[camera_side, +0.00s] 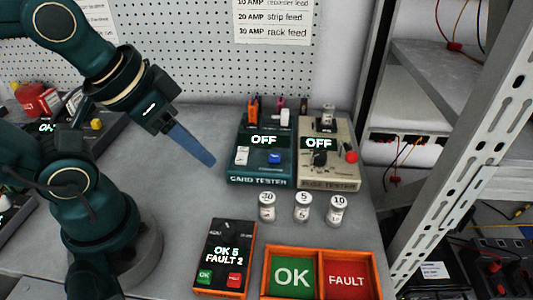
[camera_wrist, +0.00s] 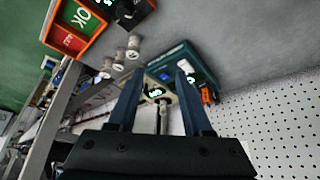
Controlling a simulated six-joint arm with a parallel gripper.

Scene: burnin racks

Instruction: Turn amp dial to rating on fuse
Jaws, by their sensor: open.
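The beige fuse tester (camera_side: 328,180) stands at the back right of the bench in the side view, its display reading OFF. Its dark amp dial (camera_side: 320,158) sits below the display, with a red button (camera_side: 351,157) to its right. The dial's setting is too small to read. Three white fuses stand in front: one that seems marked 30 (camera_side: 267,207), one marked 5 (camera_side: 303,207) and one marked 10 (camera_side: 338,210). My gripper (camera_side: 208,160) is open and empty, left of the testers and above the bench. In the wrist view the fuse tester (camera_wrist: 152,82) shows beyond my fingers (camera_wrist: 158,90).
The teal card tester (camera_side: 258,180) stands directly left of the fuse tester, also reading OFF. A counter box (camera_side: 224,270) reads OK 5, FAULT 2. An orange tray (camera_side: 262,252) has green OK and red FAULT bins. A metal rack (camera_side: 440,140) stands at right.

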